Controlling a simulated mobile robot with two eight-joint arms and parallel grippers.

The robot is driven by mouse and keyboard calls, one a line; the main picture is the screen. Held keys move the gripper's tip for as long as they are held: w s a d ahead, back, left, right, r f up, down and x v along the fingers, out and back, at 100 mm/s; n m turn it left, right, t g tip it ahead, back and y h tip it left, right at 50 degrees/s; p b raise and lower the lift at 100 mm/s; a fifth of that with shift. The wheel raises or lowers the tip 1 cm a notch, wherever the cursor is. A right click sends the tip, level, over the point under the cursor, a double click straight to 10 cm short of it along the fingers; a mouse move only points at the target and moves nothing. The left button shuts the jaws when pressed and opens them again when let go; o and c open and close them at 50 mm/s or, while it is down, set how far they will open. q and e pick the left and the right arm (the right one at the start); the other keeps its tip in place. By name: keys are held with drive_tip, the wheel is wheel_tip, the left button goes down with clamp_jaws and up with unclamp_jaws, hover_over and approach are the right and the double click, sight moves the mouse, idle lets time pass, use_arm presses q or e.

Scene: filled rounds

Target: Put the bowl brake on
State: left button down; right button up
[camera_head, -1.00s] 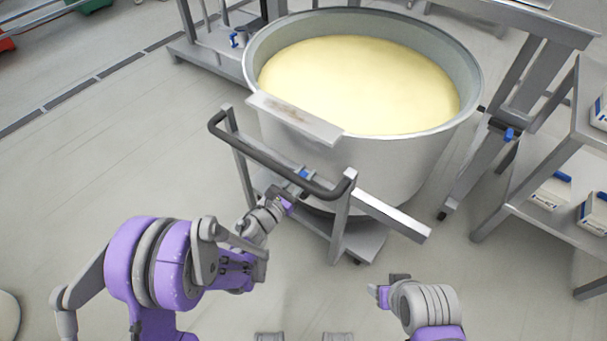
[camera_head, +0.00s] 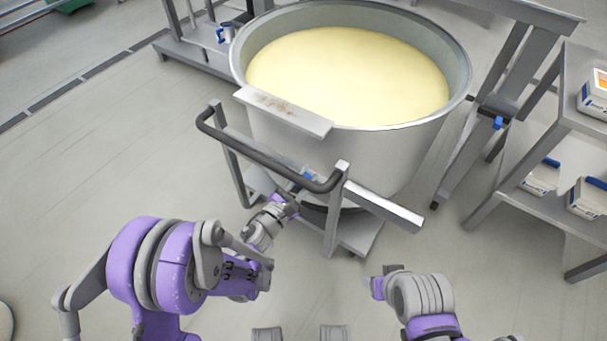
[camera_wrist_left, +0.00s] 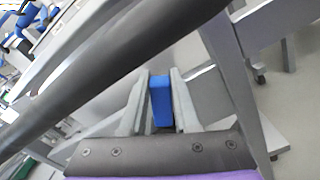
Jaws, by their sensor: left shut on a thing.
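The large steel bowl (camera_head: 358,155) is filled with pale yellow dough or batter (camera_head: 345,75) and sits on a low wheeled frame with a dark push handle (camera_head: 265,158). A small blue brake lever (camera_head: 308,174) shows just under the handle. My left gripper (camera_head: 299,188) reaches below the handle and is shut on this lever. In the left wrist view the blue lever (camera_wrist_left: 161,100) lies between the two grey fingers, below the dark handle bar. My right gripper (camera_head: 374,287) is low in the head view, away from the bowl; its fingers are not clear.
A steel rack (camera_head: 570,130) with white, blue-trimmed boxes stands at the right. Other steel frames with blue levers (camera_head: 497,123) stand right of and behind the bowl. Open floor (camera_head: 110,170) lies to the left.

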use_arm(q)
drive_tip(key=c, duration=0.6)
unclamp_jaws()
drive_tip(key=shift+c, duration=0.2)
drive_tip(key=shift+a, duration=0.1)
drive_tip(key=v, duration=1)
drive_tip(key=shift+s+a+b, duration=0.15)
drive_tip(key=shift+s+b, duration=0.2)
drive_tip(key=shift+b, duration=0.1)
